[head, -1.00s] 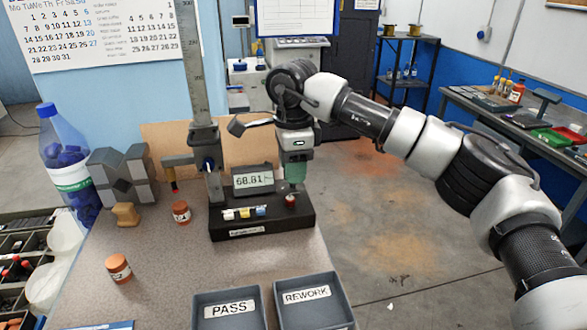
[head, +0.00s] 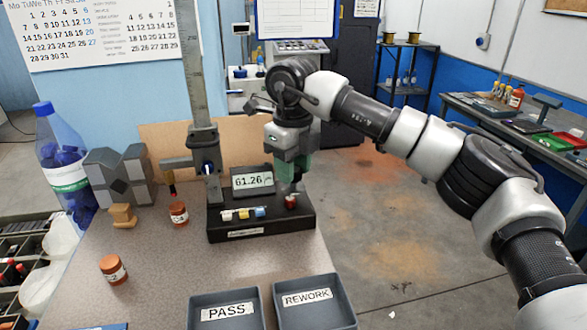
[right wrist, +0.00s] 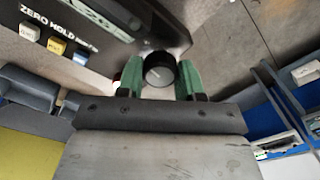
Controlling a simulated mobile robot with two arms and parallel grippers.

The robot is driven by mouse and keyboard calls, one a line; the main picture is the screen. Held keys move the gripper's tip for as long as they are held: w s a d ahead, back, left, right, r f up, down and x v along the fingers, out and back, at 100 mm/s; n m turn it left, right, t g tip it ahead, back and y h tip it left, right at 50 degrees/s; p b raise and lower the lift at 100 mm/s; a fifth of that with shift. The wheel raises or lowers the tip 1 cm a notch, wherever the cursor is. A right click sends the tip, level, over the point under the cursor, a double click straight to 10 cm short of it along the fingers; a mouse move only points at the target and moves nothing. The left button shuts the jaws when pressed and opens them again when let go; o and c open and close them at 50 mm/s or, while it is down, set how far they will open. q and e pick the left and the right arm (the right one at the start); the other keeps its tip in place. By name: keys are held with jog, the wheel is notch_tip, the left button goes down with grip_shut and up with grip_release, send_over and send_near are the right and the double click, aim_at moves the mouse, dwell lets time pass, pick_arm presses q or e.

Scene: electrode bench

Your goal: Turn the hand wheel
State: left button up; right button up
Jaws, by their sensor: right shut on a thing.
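The hand wheel is a small dark round knob (right wrist: 158,70) with a pale mark on its face, seen in the right wrist view. My right gripper (head: 292,172) is shut on it, with one green finger on each side, as the right wrist view (right wrist: 159,78) also shows. In the head view the gripper mostly hides the wheel, at the right end of the height gauge's black base (head: 262,226). The gauge's display (head: 252,180) appears to read 61.26. Its tall grey column (head: 196,85) carries a side arm (head: 176,163). My left gripper is out of view.
Grey PASS (head: 226,312) and REWORK (head: 306,297) trays stand in front of the gauge. Small orange containers (head: 113,269) (head: 178,213), a grey block (head: 115,178) and a blue bottle (head: 62,165) are to the left. Open floor lies right of the bench.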

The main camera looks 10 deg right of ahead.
jog(key=m, duration=0.4)
jog(key=m+b, duration=0.1)
jog(key=shift+w+r+m, duration=0.1)
jog(key=shift+r+m, duration=0.15)
jog(key=shift+m, duration=0.15)
jog(key=shift+m+b, duration=0.4)
jog(key=shift+m, duration=1.7)
jog(key=o, duration=0.6)
jog(key=shift+c, duration=0.2)
jog(key=shift+o, duration=0.4)
jog(key=shift+f, duration=0.1)
notch_tip(320, 180, up, 11)
